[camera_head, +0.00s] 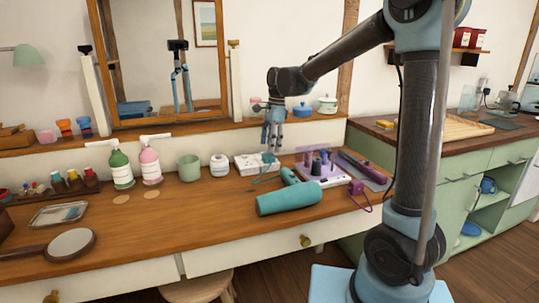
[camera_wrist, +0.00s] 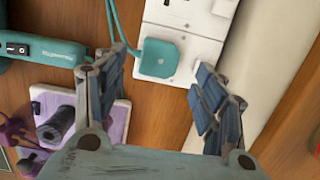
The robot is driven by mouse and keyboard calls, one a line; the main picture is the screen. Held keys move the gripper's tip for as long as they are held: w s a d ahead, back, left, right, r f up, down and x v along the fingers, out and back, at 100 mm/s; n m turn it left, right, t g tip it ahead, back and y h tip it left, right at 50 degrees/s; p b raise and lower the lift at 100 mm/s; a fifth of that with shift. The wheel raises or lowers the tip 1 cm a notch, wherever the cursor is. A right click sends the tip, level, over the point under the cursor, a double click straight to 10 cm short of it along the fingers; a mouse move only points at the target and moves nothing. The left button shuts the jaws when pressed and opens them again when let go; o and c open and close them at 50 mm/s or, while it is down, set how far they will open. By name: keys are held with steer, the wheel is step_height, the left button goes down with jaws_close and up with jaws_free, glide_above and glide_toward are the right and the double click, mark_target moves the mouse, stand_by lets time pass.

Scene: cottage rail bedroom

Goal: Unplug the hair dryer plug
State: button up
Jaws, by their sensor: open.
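The teal hair dryer (camera_head: 290,197) lies on the wooden dressing table, and part of its handle shows in the wrist view (camera_wrist: 40,48). Its teal square plug (camera_wrist: 160,57) sits in a white power strip (camera_wrist: 185,43), with a teal cord beside it. In the head view the white strip (camera_head: 246,163) lies near the back of the table. My gripper (camera_head: 272,146) is above the strip, pointing down. In the wrist view my gripper's (camera_wrist: 165,90) fingers are open, one on each side below the plug in the picture, with nothing between them.
A purple-topped holder (camera_head: 322,172) with styling tools stands right of the hair dryer. A white jar (camera_head: 219,166), a green cup (camera_head: 188,168) and pump bottles (camera_head: 149,165) stand left of the strip. A mirror ledge (camera_head: 315,117) runs behind. The table's front middle is clear.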

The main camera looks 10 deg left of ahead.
mark_target(269, 155)
steer(key=shift+s+a+f, duration=0.1)
steer(key=shift+a+f, duration=0.05)
steer(key=shift+f, duration=0.95)
steer(key=shift+s+a+f, duration=0.1)
steer(key=shift+a+f, duration=0.05)
steer(key=shift+f, duration=0.95)
steer(key=shift+c, duration=0.5)
steer(key=c, duration=1.1)
steer(key=shift+o, duration=0.2)
steer(key=shift+r, duration=0.15)
steer(key=shift+r, duration=2.6)
